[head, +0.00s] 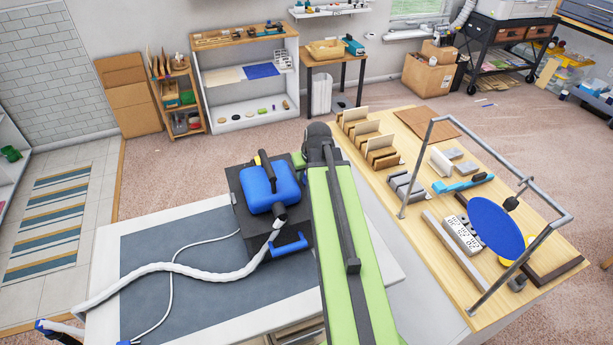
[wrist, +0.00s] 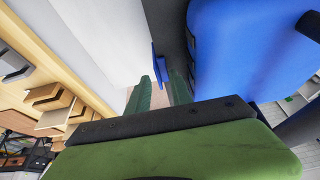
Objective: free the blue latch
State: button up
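A black box (head: 246,218) with a rounded blue tank (head: 270,184) on top stands on the grey-topped table. A blue handle-like part (head: 288,247) juts from its near side; I cannot tell if this is the latch. In the wrist view a small blue piece (wrist: 158,65), perhaps the latch, shows at the box's dark edge, beyond my fingertips. The blue tank (wrist: 235,45) is close on the right there. In the head view my arm hides most of the gripper.
A white hose (head: 170,268) runs from the box across the table (head: 220,278). The wooden bench (head: 440,225) at right holds racks, a power strip (head: 463,235), a blue disc (head: 496,227) and a raised metal frame (head: 528,248).

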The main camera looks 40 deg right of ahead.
jog(key=shift+d, duration=0.1)
grip_shut()
jog(key=s+d+f+m+t+y+b, duration=0.2)
jog(key=d+f+y+b, duration=0.4)
jog(key=y+b, duration=0.6)
jog(key=d+m+t+b, duration=0.1)
jog(key=d+t+b, duration=0.1)
jog(key=b, duration=0.6)
jog(key=shift+y+b, duration=0.3)
jog(key=shift+t, duration=0.3)
